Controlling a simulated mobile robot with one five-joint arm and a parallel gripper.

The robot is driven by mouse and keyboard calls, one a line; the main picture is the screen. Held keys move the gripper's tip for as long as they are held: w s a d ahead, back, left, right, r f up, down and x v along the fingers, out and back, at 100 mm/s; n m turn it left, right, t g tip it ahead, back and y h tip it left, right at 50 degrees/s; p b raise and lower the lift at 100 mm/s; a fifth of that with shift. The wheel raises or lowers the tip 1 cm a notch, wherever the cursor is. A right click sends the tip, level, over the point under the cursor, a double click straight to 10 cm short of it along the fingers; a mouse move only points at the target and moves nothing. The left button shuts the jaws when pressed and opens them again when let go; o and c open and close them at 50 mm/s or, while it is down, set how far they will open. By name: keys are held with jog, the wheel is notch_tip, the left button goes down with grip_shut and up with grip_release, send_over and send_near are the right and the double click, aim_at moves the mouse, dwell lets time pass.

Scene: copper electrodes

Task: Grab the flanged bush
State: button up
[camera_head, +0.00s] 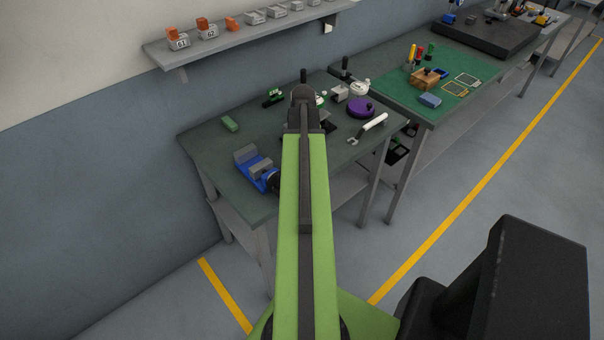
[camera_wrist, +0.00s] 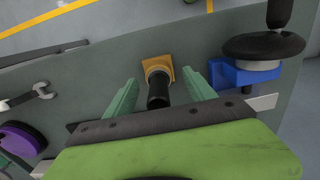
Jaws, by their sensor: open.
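In the wrist view, a brass-coloured piece with a square flange (camera_wrist: 156,66), which looks like the flanged bush, sits on the grey-green table. A round collar and a dark cylinder rise from it toward the camera. My gripper (camera_wrist: 160,80) is open, with one green finger on each side of the dark cylinder and visible gaps on both sides. In the head view my arm hides the piece and the fingers.
A blue vise (camera_wrist: 241,75) with a black round knob (camera_wrist: 262,47) stands close right of my gripper. A wrench (camera_wrist: 30,95) and a purple disc (camera_wrist: 20,140) lie to the left.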

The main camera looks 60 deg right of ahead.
notch_tip(320, 180, down, 3)
jog(key=shift+r+b, duration=0.2)
jog(key=shift+b, duration=0.4)
jog(key=shift+r, duration=0.15)
grip_shut()
